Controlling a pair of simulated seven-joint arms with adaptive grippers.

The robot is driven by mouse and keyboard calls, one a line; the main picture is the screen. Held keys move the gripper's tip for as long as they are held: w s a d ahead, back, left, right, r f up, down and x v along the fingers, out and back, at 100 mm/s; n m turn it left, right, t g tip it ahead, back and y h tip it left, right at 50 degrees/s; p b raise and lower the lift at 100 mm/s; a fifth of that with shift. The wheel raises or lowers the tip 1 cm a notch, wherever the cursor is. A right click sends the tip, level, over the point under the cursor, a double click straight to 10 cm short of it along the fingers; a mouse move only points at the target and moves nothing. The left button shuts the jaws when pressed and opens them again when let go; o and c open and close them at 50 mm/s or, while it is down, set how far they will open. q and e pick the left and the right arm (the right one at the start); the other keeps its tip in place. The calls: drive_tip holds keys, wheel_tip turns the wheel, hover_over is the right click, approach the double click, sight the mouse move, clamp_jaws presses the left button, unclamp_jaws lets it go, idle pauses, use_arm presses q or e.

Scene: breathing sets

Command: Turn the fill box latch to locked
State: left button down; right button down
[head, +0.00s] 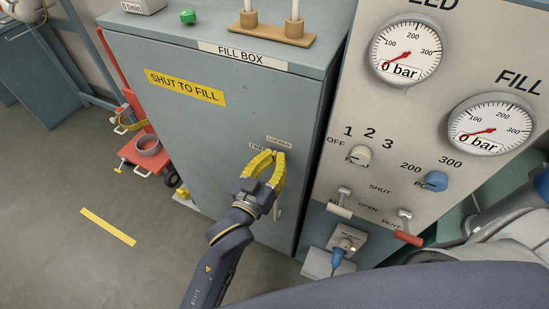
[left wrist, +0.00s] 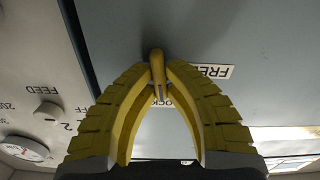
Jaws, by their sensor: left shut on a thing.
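The fill box (head: 215,125) is a grey-blue cabinet with its door shut and a yellow "SHUT TO FILL" label. My left gripper (head: 267,156) is at the right part of the door, just below the small "LOCKED" label and beside the "FREE" label. The latch stands near the "FREE" label (left wrist: 212,71) and over the partly covered "LOCKED" label. My fingers hide the latch in the head view, so its exact angle is unclear. My right gripper is not in view.
Right of the box stands a control panel (head: 325,165) with gauges, a blue knob (head: 436,181), a white selector knob (head: 360,155) and a red lever (head: 408,238). A red cart (head: 143,165) stands left of the box. The floor at left front is clear.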

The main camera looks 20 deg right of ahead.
use_arm(q)
drive_tip(key=shift+m, duration=0.7)
drive_tip(key=c, duration=1.5)
unclamp_jaws()
drive_tip(key=shift+o, duration=0.2)
drive_tip(key=v, duration=1.2)
